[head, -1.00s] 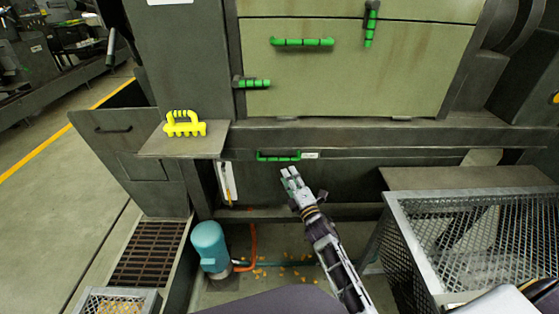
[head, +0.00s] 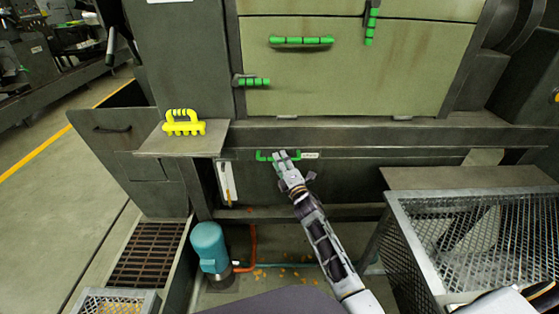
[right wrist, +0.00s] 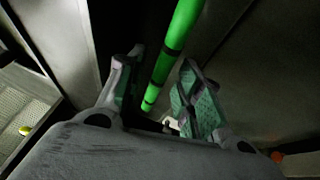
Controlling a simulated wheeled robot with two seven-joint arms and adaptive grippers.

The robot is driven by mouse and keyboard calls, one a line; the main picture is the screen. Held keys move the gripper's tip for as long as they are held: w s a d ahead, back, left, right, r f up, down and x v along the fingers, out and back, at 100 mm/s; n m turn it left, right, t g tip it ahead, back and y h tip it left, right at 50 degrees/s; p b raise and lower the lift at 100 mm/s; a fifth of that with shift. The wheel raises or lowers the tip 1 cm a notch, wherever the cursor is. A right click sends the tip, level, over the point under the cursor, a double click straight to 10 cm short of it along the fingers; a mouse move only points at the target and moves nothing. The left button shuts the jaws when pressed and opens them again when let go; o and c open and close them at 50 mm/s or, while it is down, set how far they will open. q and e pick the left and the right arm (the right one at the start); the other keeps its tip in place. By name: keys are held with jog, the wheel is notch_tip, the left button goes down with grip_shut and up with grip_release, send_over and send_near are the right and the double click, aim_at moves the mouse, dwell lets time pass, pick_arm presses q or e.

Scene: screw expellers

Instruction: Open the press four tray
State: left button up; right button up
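The press tray shows in the head view as a dark flat front (head: 350,176) low in the machine, under the pale green doors. It has a horizontal green handle (head: 264,156) with a small white label (head: 309,155) to its right. The tray looks shut. My right gripper (head: 286,157) is at the handle and hides its right part. In the right wrist view the green handle bar (right wrist: 172,55) passes between the two fingers of my right gripper (right wrist: 160,62), which stand apart with gaps beside the bar. My left gripper is not in view.
A mesh-sided bin (head: 485,240) stands at the right, near my right arm. A blue motor (head: 209,246) and scattered yellow bits are on the floor below. More green handles (head: 301,41) are above.

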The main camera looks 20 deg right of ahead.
jog(key=shift+w+a+r, duration=0.1)
jog(key=shift+w+r, duration=0.05)
jog(key=shift+w, duration=0.5)
grip_shut()
